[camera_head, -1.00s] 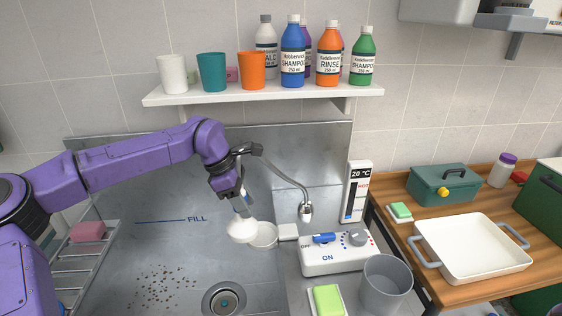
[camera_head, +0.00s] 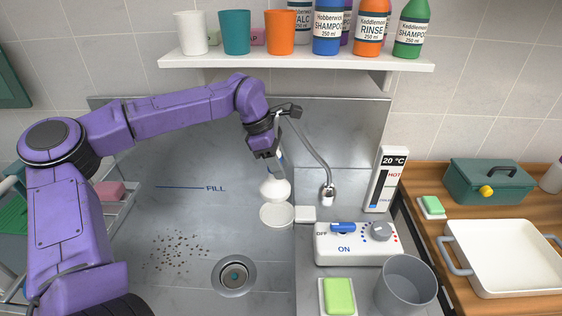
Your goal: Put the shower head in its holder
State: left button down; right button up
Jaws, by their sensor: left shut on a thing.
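My left gripper (camera_head: 267,152) is shut on the shower head (camera_head: 275,188), which has a white rounded head and hangs head down below the jaws. A grey hose (camera_head: 310,148) runs from near the gripper to a metal fitting (camera_head: 328,194) at the right. A round white piece that looks like the holder (camera_head: 277,216) sticks out to the left from a small white block (camera_head: 305,214). The shower head shows just above and behind its rim in the picture; I cannot tell whether they touch. My right gripper is not in view.
The control box (camera_head: 357,245) with a blue switch and grey dial is right of the holder. A grey cup (camera_head: 405,286) and a green sponge (camera_head: 339,296) are in front of it. The steel tub (camera_head: 200,270) has a drain (camera_head: 234,276). A shelf (camera_head: 295,58) with bottles hangs above.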

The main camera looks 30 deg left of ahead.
aim_at(280, 189)
pick_arm(q)
jog(key=f+b, duration=0.1)
jog(key=f, duration=0.1)
jog(key=f+b, duration=0.3)
jog(key=f, duration=0.1)
jog(key=shift+w+b, duration=0.25)
jog(key=shift+b, duration=0.05)
jog(key=shift+f+b, duration=0.7)
jog(key=shift+f, duration=0.95)
jog(key=shift+d+f, duration=0.2)
jog(key=shift+f, duration=0.15)
jog(key=c, duration=0.6)
grip_release()
jog(key=v, duration=1)
jog(key=shift+r+b, duration=0.3)
jog(key=shift+b, duration=0.05)
